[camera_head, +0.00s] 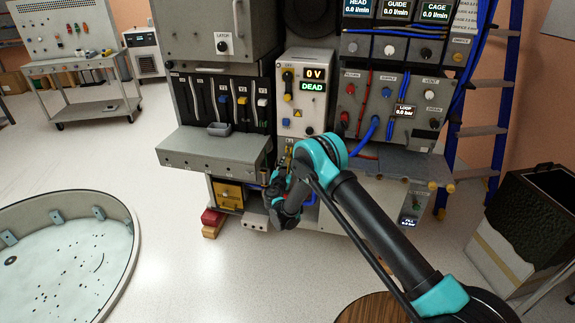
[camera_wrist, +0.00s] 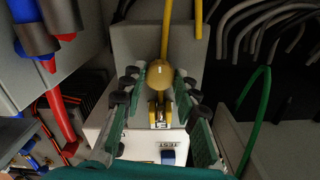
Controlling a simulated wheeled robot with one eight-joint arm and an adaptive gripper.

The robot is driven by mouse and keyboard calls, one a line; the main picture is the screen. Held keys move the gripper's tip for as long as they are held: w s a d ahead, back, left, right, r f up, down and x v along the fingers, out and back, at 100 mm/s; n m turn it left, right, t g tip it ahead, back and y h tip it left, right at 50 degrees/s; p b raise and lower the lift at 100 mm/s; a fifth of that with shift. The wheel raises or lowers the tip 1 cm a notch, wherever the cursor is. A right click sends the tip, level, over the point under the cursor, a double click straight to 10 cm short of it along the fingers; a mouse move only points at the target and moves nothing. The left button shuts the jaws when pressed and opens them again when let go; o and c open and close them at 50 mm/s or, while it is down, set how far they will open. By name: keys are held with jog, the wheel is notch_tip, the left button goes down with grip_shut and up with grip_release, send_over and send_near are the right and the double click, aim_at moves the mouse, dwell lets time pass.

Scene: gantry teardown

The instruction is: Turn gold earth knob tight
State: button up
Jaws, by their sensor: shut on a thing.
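The gold earth knob (camera_wrist: 158,78) is a round brassy knob in the upper middle of the wrist view, in front of a grey block with a yellow cable (camera_wrist: 166,32) rising behind it. My gripper (camera_wrist: 161,92) has its two green-padded fingers on either side of the knob and is shut on it. In the head view my gripper (camera_head: 277,192) is low at the front of the cabinet, and the arm and fingers hide the knob there.
Below the knob in the wrist view is a white box (camera_wrist: 138,146) with a TEST label and a blue button (camera_wrist: 168,157). A green cable (camera_wrist: 255,115) hangs at right. The panel display (camera_head: 313,86) reads DEAD. A round tank (camera_head: 70,250) stands at left.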

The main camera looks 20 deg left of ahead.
jog(key=m, duration=1.3)
dwell(0.5)
jog(key=o, duration=1.2)
jog(key=shift+c, duration=0.2)
jog(key=shift+s, duration=0.1)
jog(key=s+d, duration=0.1)
jog(key=s, duration=1)
jog(key=shift+s+d, duration=0.35)
